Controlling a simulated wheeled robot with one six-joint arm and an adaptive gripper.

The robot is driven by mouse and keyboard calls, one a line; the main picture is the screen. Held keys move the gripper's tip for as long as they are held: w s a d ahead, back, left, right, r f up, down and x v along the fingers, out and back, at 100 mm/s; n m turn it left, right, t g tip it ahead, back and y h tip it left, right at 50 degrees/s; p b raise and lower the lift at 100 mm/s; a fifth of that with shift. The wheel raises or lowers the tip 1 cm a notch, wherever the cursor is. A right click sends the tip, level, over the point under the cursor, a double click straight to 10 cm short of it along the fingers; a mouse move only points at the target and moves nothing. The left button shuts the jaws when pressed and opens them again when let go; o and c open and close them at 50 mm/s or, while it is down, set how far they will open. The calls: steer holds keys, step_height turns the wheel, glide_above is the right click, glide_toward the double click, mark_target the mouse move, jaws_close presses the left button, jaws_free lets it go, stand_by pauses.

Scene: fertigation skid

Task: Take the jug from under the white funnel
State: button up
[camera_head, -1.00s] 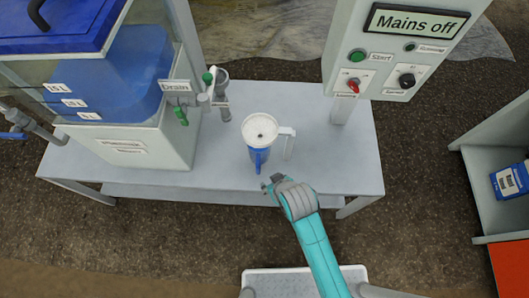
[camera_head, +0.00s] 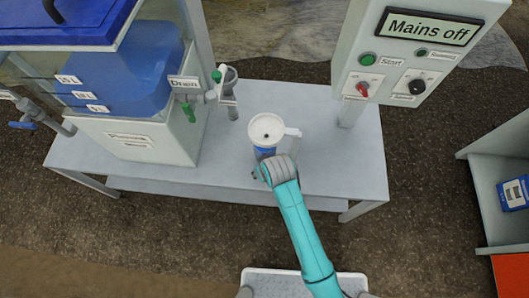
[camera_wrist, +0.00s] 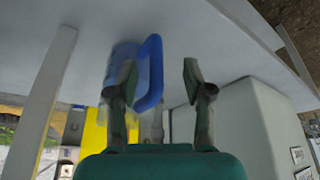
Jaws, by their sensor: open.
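The blue jug (camera_head: 264,152) stands on the grey bench under the white funnel (camera_head: 267,130), which covers most of it from above. My gripper (camera_head: 258,174) is at the bench's front edge, just in front of the jug. In the wrist view my gripper (camera_wrist: 160,72) is open, with a finger on each side. The jug (camera_wrist: 121,58) shows there as a translucent blue body, partly behind the left finger. Its blue handle (camera_wrist: 154,72) is between the fingers, nearer the left one. I cannot tell whether that finger touches it.
A white bracket (camera_head: 294,140) stands right of the funnel. The drain valve (camera_head: 189,110) and blue tank (camera_head: 125,72) are to the left. The control box (camera_head: 415,50) and its post rise at the right. Bare bench (camera_head: 350,165) lies right of the jug.

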steer(key=shift+w+x, duration=0.15)
steer(key=shift+x, duration=1.05)
steer(key=shift+w+x, duration=0.15)
steer(key=shift+x, duration=1)
steer(key=shift+d, duration=0.2)
jaws_close()
